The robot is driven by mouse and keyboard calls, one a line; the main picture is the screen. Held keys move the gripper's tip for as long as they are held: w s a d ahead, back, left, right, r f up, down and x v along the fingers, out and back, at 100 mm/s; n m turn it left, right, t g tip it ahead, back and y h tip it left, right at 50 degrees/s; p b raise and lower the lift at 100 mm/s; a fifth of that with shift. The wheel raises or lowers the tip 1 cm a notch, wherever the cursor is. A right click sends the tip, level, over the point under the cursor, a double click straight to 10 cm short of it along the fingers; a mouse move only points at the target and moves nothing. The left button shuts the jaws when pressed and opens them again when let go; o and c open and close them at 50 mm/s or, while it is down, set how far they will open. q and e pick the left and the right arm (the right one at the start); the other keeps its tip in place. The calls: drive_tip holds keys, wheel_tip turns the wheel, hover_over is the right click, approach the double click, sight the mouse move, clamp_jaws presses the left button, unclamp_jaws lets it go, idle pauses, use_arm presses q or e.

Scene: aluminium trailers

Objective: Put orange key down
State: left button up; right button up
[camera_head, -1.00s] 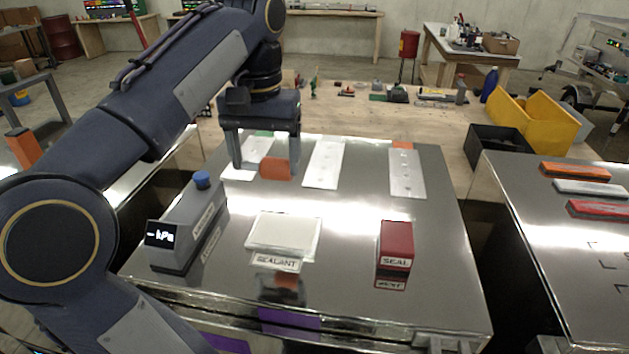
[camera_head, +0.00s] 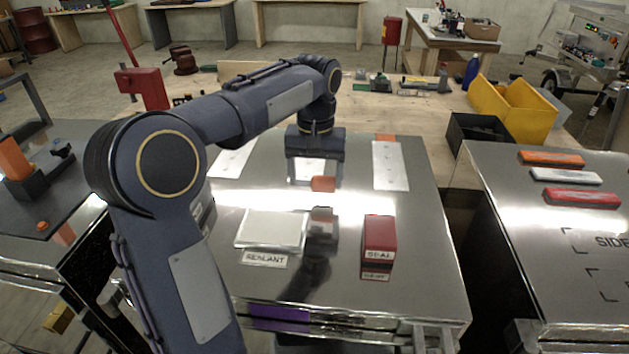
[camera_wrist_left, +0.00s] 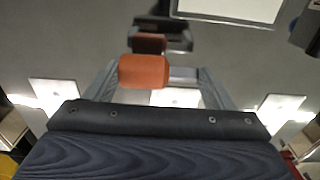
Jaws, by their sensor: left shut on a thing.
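The orange key (camera_head: 323,184) is a small orange block held at the tips of my left gripper (camera_head: 318,180), above the shiny metal top of the middle trailer (camera_head: 425,225). In the left wrist view the orange key (camera_wrist_left: 145,71) sits between the fingers of my left gripper (camera_wrist_left: 155,75), with its reflection on the metal beyond it. Its gap to the surface is hard to judge. My right gripper is not in view.
A white sealant pad (camera_head: 272,230) and a red seal block (camera_head: 379,238) lie nearer on the trailer top. White plates (camera_head: 389,165) lie toward the back. Orange, white and red bars (camera_head: 581,197) lie on the right trailer. Bare metal shows between the sealant and seal.

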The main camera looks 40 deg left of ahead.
use_arm(q)
drive_tip(key=shift+f, duration=1.1)
drive_tip(key=shift+f, duration=0.1)
drive_tip(key=o, duration=1.2)
drive_tip(key=shift+c, duration=0.2)
